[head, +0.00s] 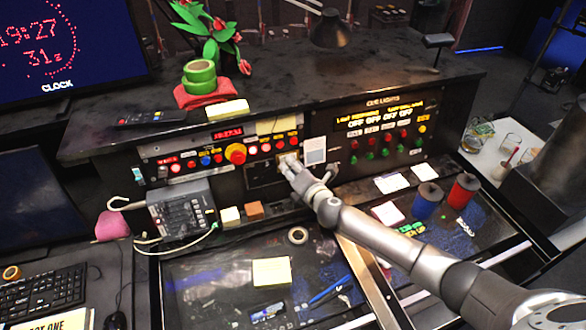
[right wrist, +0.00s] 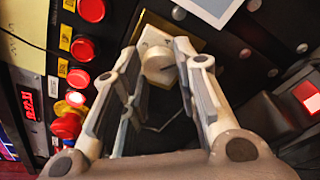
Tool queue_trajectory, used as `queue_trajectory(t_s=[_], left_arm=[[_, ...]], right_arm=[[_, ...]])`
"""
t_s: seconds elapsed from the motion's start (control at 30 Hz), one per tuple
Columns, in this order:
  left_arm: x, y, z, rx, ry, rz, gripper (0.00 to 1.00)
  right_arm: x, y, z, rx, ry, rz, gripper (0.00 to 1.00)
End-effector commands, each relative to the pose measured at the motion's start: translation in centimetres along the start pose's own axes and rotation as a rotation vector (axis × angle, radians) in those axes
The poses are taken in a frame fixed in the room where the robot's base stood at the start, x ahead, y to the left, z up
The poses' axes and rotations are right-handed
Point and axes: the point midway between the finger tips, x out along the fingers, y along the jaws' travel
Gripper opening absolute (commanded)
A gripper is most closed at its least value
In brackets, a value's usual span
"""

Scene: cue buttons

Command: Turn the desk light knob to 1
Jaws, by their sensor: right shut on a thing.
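The desk light knob (right wrist: 158,65) is a small round whitish knob on a pale plate with a yellow edge, set in the black panel. My right gripper (right wrist: 160,54) has its two fingers on either side of it and is shut on it. In the head view my right gripper (head: 291,165) reaches the console front from the lower right, and its fingers mostly hide the knob. My left gripper is not in view.
Red buttons (head: 266,147) and a large red button (head: 235,153) sit left of the knob. A white card (head: 316,150) is close on its right. The cue lights panel (head: 380,128) is further right. A desk lamp (head: 330,30) stands above.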

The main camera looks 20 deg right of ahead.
Motion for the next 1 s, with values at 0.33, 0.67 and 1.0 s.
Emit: queue_trajectory(t_s=[0.33, 0.67, 1.0], left_arm=[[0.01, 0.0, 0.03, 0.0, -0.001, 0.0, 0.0], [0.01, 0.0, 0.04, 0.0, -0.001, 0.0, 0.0], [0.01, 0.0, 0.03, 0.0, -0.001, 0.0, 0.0]], right_arm=[[0.01, 0.09, 0.0, -0.29, -0.001, -0.038, 0.04], [0.01, 0.07, -0.04, -0.6, 0.0, -0.081, 0.04], [0.01, 0.1, -0.11, -0.921, 0.0, -0.122, 0.04]])
